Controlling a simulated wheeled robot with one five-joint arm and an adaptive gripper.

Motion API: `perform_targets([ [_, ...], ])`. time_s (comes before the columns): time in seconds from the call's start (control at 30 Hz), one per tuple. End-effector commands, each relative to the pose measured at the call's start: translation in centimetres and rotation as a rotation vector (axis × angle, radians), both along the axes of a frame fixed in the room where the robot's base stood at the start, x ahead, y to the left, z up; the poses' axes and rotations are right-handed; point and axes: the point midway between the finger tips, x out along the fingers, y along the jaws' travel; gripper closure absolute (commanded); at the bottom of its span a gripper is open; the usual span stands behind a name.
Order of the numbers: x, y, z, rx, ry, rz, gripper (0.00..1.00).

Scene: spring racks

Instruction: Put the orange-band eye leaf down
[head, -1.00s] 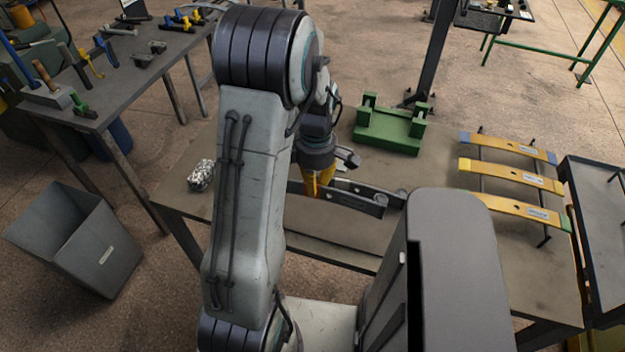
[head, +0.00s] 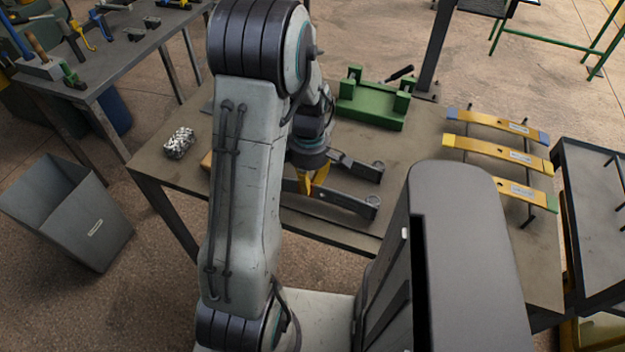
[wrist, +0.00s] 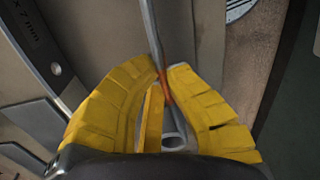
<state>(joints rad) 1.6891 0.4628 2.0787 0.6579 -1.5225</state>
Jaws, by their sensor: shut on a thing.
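The orange-band eye leaf (wrist: 154,35) is a thin grey strip seen edge-on in the wrist view, with an orange band (wrist: 166,90) between the fingertips. A rolled eye (wrist: 175,141) shows at its lower end. My gripper (wrist: 168,72) has yellow fingers shut on the leaf at the band. In the head view my gripper (head: 312,184) is low over the front of the grey table (head: 415,160), partly behind my arm. Dark bars with round ends (head: 345,198) show beside it there; I cannot tell which is the held leaf, or whether the leaf touches the table.
A green fixture (head: 375,105) stands at the back of the table. Yellow leaves (head: 490,150) with coloured ends lie on a rack at the right. A crumpled silver lump (head: 179,142) lies at the left. The wrist view shows a dark marked bar (wrist: 30,40) left of the fingers.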

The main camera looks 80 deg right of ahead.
Motion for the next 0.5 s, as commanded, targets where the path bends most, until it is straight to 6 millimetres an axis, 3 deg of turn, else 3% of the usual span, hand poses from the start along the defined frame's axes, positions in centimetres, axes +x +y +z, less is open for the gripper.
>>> perform_targets([
  [0.1,0.44,-0.01,-1.04,-0.002,0.002,-0.007,1.00],
  [0.37,0.52,0.01,-1.01,-0.002,0.002,-0.011,1.00],
  [0.4,0.52,0.10,-1.13,0.001,0.001,-0.011,0.87],
  [0.5,0.52,0.09,-1.12,0.001,0.001,-0.010,0.78],
])
